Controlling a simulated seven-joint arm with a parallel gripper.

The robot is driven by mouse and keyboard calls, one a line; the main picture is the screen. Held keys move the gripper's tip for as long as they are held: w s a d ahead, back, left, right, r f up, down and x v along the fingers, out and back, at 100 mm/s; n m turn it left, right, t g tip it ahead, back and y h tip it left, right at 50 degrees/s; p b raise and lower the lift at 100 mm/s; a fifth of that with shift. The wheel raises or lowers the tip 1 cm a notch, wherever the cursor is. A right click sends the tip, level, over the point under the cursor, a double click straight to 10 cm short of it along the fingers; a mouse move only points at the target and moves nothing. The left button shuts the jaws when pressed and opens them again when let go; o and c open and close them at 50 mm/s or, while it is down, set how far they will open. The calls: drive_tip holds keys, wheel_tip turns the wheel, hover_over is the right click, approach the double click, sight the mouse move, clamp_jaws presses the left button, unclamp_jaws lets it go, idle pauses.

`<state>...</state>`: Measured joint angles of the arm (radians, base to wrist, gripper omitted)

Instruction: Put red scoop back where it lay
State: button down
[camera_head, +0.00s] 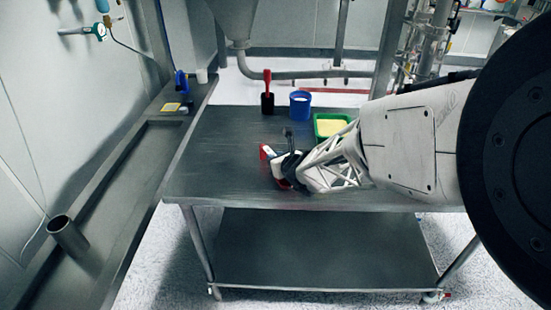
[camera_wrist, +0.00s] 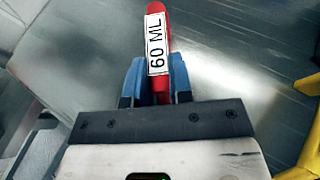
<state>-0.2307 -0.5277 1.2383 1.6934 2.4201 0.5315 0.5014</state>
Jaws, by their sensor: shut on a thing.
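The red scoop (camera_wrist: 156,14) has a handle with a white "60 ML" label, seen in the wrist view. My gripper (camera_wrist: 156,78) is shut on this handle between its blue fingers. In the head view, a small red part of the scoop (camera_head: 264,152) shows at the left of my gripper (camera_head: 286,165), low over the left middle of the metal table (camera_head: 225,155). The scoop's bowl is hidden or not clear, and I cannot tell whether the scoop touches the table.
A yellow object (camera_wrist: 309,105) edges the wrist view's right side. The table's left part is clear.

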drive_tip(key=shift+f, duration=0.2)
drive_tip(key=c, duration=0.9)
unclamp_jaws()
drive_tip(key=shift+c, duration=0.2)
drive_tip(key=shift+s+d+r, duration=0.1)
drive_tip(key=shift+s, duration=0.05)
drive_tip(key=shift+v, duration=3.75)
